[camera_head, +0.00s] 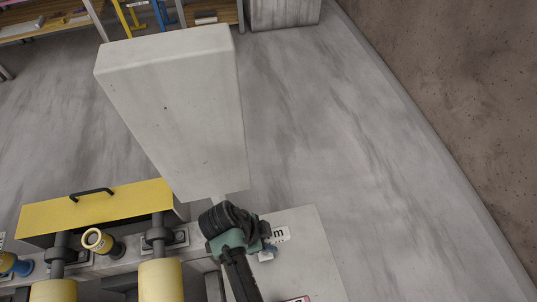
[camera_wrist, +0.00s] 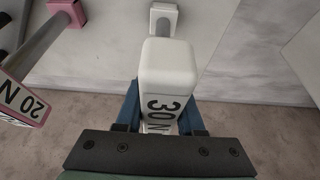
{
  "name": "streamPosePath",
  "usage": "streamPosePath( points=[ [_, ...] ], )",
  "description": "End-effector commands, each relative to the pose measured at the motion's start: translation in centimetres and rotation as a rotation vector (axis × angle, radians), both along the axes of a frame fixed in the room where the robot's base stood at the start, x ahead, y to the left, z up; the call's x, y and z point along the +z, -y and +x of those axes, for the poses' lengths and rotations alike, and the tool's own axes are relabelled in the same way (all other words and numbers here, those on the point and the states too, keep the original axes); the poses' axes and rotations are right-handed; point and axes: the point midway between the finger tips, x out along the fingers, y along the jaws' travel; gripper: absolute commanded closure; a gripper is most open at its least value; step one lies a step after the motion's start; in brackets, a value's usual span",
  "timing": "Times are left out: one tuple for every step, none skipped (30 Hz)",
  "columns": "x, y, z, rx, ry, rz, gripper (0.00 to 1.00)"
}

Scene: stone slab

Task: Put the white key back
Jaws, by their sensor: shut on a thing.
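The white key (camera_wrist: 168,62) is a white block with rounded edges, marked "30 N" on the side facing the wrist camera. My gripper (camera_wrist: 162,112) has its two blue fingers closed on either side of it. Beyond the key, a grey shaft lines up with a white square collar (camera_wrist: 157,12) on the pale stone. I cannot tell how far the shaft sits in that collar. In the head view, my gripper (camera_head: 234,240) is by the stone slab's lower end, and its fingertips and the key are mostly hidden.
A pink key marked "20 N" (camera_wrist: 22,100) stands left in the wrist view, with a pink collar (camera_wrist: 68,12). The large pale slab (camera_head: 180,110) rises beside my gripper. A yellow box (camera_head: 95,207) with a black handle stands left. Open grey floor lies right.

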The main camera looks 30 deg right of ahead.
Motion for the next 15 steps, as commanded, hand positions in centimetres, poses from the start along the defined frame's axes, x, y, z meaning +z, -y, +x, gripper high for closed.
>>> streamPosePath(
  points=[
    [0.08, 0.02, 0.08, 0.0, 0.002, -0.001, 1.0],
    [0.09, 0.02, 0.08, 0.0, 0.002, -0.001, 1.0],
    [0.09, 0.02, 0.08, 0.0, 0.002, -0.001, 1.0],
    [0.09, 0.02, 0.09, 0.0, 0.002, -0.001, 1.0],
    [0.09, 0.02, 0.08, 0.001, 0.002, -0.001, 1.0],
    [0.02, 0.01, 0.08, 0.001, 0.002, -0.001, 1.0],
    [-0.08, 0.01, 0.08, 0.001, 0.002, -0.001, 1.0],
    [-0.21, 0.02, 0.07, 0.001, 0.002, -0.001, 1.0],
    [-0.31, 0.0, 0.03, 0.001, 0.001, 0.0, 0.61],
    [-0.22, 0.0, 0.03, 0.0, 0.001, 0.0, 0.56],
    [-0.21, 0.0, 0.02, 0.001, 0.001, 0.0, 0.5],
    [-0.21, 0.0, 0.02, 0.001, 0.0, 0.0, 0.43],
    [-0.21, 0.0, 0.02, 0.001, 0.0, 0.0, 0.38],
    [-0.21, 0.01, 0.02, 0.001, 0.0, 0.0, 0.33],
    [-0.21, 0.0, 0.01, 0.001, 0.0, 0.0, 0.33]
  ],
)
